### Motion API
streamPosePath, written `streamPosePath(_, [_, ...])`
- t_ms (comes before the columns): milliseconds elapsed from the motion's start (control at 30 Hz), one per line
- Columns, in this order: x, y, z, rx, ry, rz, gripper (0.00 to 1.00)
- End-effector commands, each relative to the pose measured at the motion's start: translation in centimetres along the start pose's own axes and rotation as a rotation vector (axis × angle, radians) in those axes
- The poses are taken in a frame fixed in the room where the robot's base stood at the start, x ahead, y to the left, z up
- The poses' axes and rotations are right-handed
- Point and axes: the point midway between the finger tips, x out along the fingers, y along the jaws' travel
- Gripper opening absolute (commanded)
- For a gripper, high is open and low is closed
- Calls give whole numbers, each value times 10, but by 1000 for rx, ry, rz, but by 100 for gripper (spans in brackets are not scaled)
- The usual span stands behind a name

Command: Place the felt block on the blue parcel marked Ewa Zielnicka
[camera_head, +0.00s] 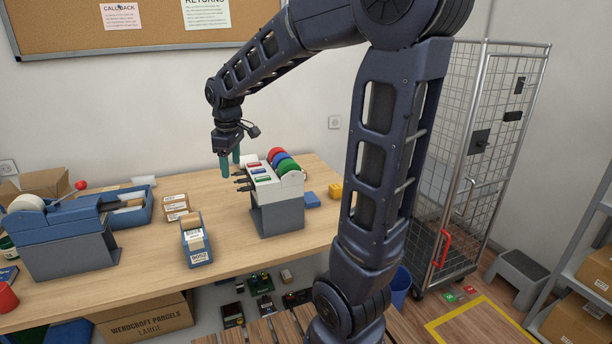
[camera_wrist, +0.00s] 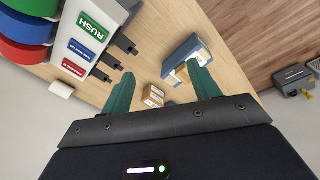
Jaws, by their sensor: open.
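My gripper (camera_head: 230,163) is open above the counter, at the left side of a roll dispenser. Its two green fingers stand apart in the wrist view (camera_wrist: 165,88), with nothing held between them. A small blue block (camera_head: 312,200) lies on the counter right of the dispenser, and a yellow block (camera_head: 335,190) is beyond it. I cannot tell whether either is the felt block. I can make out no parcel marked Ewa Zielnicka. A blue unit marked with a number (camera_head: 197,243) stands left of the dispenser; it also shows in the wrist view (camera_wrist: 180,55).
The grey dispenser (camera_head: 280,218) carries red, blue and green rolls. Small brown boxes (camera_head: 176,205), a blue tray (camera_head: 128,216) and a large blue tape machine (camera_head: 62,245) stand further left. A wire cage trolley (camera_head: 480,150) stands right. The counter's front middle (camera_head: 232,250) is clear.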

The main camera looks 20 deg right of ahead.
Motion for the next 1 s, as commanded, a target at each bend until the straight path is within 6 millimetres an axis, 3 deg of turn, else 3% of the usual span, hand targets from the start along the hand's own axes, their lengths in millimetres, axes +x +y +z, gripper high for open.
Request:
streamPosePath(33, [-9, 1, 19, 64, 12, 16, 61])
streamPosePath(300, [-34, -9, 105, 401, 74, 77, 61])
streamPosePath(600, [-43, -37, 189, 765, 161, 127, 61])
streamPosePath(800, [-41, -54, 222, 932, 207, 142, 61])
streamPosePath(1000, [-38, -60, 232, 990, 222, 145, 61])
